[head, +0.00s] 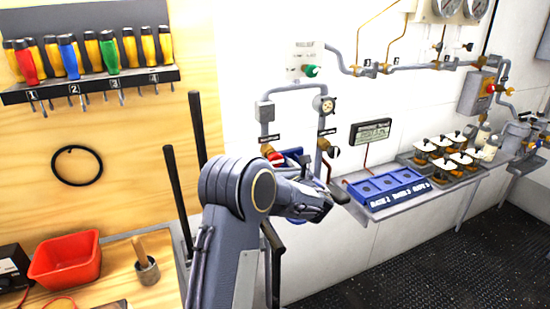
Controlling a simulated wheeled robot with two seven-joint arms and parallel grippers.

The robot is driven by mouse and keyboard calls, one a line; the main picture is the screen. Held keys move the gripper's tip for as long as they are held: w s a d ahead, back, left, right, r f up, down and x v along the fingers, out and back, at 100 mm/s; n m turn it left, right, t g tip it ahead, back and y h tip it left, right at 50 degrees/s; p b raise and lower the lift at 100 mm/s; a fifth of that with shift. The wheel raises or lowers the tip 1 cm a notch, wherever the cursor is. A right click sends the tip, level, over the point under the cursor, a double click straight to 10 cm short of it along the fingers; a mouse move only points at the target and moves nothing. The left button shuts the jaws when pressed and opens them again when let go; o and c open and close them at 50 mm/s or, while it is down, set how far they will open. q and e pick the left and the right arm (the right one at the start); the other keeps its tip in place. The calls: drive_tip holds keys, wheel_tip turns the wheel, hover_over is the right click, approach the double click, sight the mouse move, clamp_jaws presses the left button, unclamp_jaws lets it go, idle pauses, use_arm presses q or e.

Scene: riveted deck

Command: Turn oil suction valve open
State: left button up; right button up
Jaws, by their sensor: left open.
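A piece of grey pipework with a round gauge (324,104) runs down the white wall behind my left arm. Two small dark labels mark its left and right legs; their text is too small to read surely. A red-handled valve (271,153) sits below the left label, partly hidden by my arm. A valve with a yellow part and a dark knob (333,151) sits below the right label. I cannot tell which is the oil suction valve. My left gripper (329,197) is open, in front of and below these valves, apart from the right one. My right gripper is not in view.
A shelf right of my gripper holds a blue tray (382,188) and several white-topped jars (447,155). A display (371,131) hangs above. A green knob (312,71) is higher up.

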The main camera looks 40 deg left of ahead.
sight(278, 162)
use_arm(q)
drive_tip(key=shift+p+x, duration=0.35)
drive_tip(key=shift+x, duration=1.6)
